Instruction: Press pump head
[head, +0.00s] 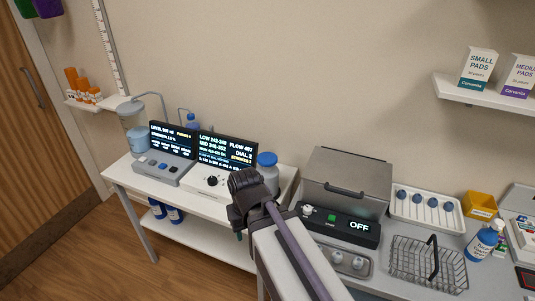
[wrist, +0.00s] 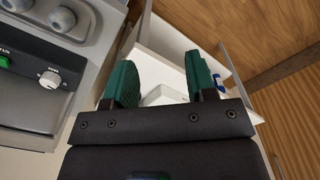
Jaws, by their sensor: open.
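A blue pump bottle (head: 481,244) with a white pump head (head: 497,225) stands upright at the right end of the counter in the head view. It is not in the wrist view. My gripper (wrist: 161,80) is open and empty, with its two green fingers apart over the gap near the white table. In the head view my arm stands in the middle, well to the left of the pump bottle, and mostly hides the fingers.
A wire basket (head: 428,264) stands left of the bottle, with a yellow bin (head: 479,206) behind it. A grey lidded unit (head: 346,182) and a control box reading OFF (head: 340,226) are nearer my arm. A shelf (head: 488,92) with boxes hangs above. Display units (head: 225,150) stand at left.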

